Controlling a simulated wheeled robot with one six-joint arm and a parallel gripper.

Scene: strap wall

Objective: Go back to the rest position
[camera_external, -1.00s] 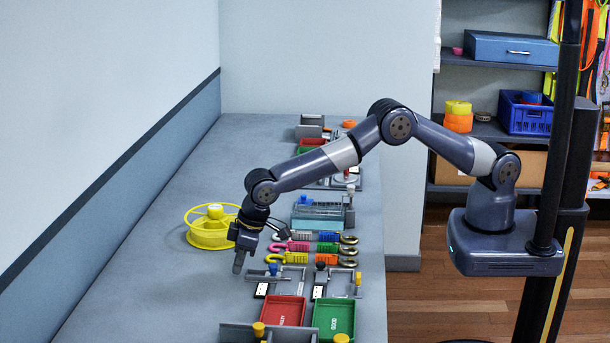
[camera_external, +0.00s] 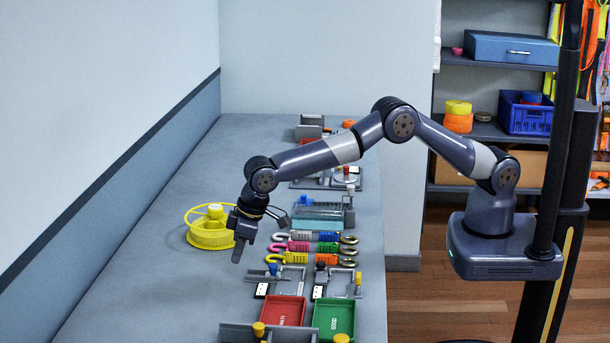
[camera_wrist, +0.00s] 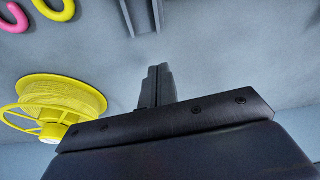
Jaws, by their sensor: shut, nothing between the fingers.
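My gripper (camera_external: 238,254) is above the grey bench, left of the coloured hooks and a little in front of the yellow reel. Its fingers point down, are shut together and hold nothing. In the wrist view the closed fingers (camera_wrist: 158,72) stand in the middle over bare grey surface. The yellow reel (camera_external: 208,238) lies on the bench, partly behind my gripper; it also shows at the left of the wrist view (camera_wrist: 58,92).
Hooked straps (camera_external: 300,247) lie in rows right of my gripper. Clamp fixtures (camera_external: 285,281), a red tray (camera_external: 283,312) and a green tray (camera_external: 334,319) are nearer the front. A clear-topped box (camera_external: 318,212) stands farther back. The bench's left side (camera_external: 140,270) is bare.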

